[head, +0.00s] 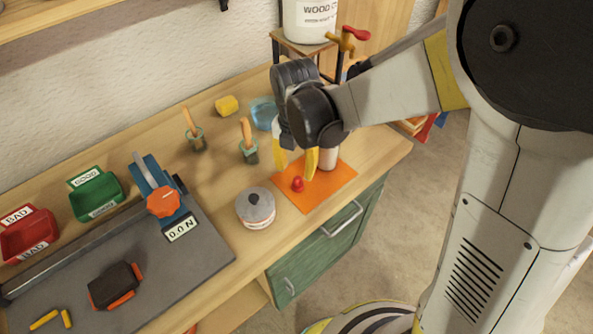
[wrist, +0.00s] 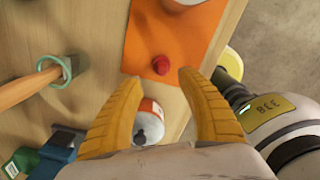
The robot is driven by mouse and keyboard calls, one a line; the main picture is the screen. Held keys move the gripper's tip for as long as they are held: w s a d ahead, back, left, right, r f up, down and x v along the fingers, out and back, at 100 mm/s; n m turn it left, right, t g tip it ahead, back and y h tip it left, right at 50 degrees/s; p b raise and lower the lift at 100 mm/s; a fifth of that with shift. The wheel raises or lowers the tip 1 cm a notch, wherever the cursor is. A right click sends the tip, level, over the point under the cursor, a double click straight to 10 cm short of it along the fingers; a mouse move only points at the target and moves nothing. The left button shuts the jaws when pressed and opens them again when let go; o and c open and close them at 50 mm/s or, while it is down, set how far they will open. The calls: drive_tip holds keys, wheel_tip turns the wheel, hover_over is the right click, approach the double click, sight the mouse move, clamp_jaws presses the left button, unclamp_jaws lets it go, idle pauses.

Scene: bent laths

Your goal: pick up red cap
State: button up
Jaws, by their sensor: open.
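The small red cap (head: 298,184) sits on an orange mat (head: 325,190) near the front right of the workbench. In the wrist view the red cap (wrist: 161,65) lies on the orange mat (wrist: 190,48), ahead of my fingertips and between their lines. My gripper (head: 296,167) has yellow fingers and hangs over the mat, close to the cap in the head view. In the wrist view my gripper (wrist: 160,82) is open with nothing between its fingers. I cannot tell the exact height of the fingertips above the mat.
A grey-lidded can (head: 256,207) stands left of the mat. A pale cylinder (head: 328,158) stands on the mat behind my gripper. The bench's front edge is close.

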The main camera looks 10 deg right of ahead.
sight(298, 177)
drive_tip(key=f+b, duration=0.1)
drive_tip(key=f, duration=0.1)
drive_tip(key=f+b, duration=0.1)
drive_tip(key=f, duration=0.2)
drive_tip(key=shift+w+d+f+b, duration=0.15)
drive_tip(key=shift+d+f+b, duration=0.15)
drive_tip(key=shift+f+b, duration=0.1)
drive_tip(key=shift+r, duration=0.1)
drive_tip(key=c, duration=0.9)
